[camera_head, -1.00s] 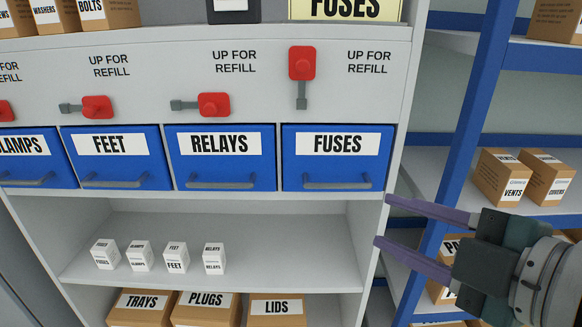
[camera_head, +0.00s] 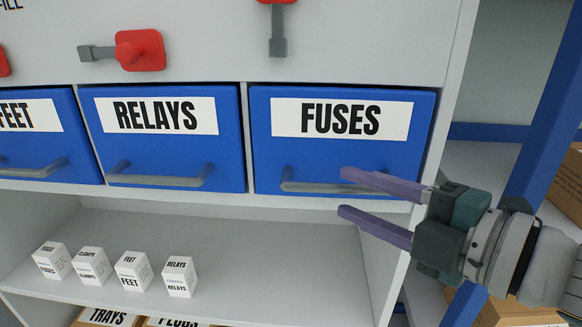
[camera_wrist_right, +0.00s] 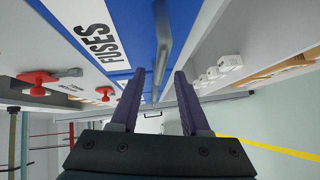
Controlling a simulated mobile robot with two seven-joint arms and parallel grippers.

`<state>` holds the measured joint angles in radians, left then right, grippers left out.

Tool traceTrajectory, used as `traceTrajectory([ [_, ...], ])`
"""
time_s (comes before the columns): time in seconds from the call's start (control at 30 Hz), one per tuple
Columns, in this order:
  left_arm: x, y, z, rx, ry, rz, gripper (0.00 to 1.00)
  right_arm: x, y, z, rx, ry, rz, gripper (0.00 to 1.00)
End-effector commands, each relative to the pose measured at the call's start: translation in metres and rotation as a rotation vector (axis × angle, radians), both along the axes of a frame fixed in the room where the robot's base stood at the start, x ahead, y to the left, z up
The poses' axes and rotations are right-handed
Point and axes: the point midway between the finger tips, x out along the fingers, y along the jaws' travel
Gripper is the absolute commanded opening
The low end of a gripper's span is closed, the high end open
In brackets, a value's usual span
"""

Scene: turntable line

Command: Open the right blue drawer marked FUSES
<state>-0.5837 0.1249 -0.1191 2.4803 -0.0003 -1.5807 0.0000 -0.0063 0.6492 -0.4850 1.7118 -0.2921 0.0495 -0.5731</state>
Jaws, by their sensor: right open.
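The blue FUSES drawer (camera_head: 262,150) is closed, flush in the cabinet front, with a white label and a grey bar handle (camera_head: 318,187) along its lower edge. My right gripper (camera_head: 342,192) is open and empty in front of the drawer's lower right part. In the head view its upper finger overlaps the handle's right end; its lower finger is below the drawer. In the right wrist view, the handle (camera_wrist_right: 162,45) lies ahead, between the lines of the two open fingers (camera_wrist_right: 158,88), and the blue drawer front (camera_wrist_right: 137,40) is beside it. My left gripper is not in view.
The closed RELAYS drawer (camera_head: 90,105) is left of the FUSES drawer. A red latch with a grey lever (camera_head: 278,42) points down above FUSES. Small white boxes (camera_head: 180,277) stand on the shelf below. A blue rack post (camera_head: 548,130) rises at the right.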

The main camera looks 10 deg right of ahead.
Motion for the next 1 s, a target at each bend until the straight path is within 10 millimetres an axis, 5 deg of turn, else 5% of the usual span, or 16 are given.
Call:
traceTrajectory([
  [0.27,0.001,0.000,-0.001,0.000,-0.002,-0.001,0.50,0.028,0.016,-0.004,0.001,-0.002,0.000,0.46],
  [0.63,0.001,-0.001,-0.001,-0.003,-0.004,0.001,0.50,0.032,0.019,-0.005,0.001,0.001,0.001,0.45],
  [1.0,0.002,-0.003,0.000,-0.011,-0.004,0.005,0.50,0.031,0.018,-0.005,0.000,0.001,0.000,0.03],
])
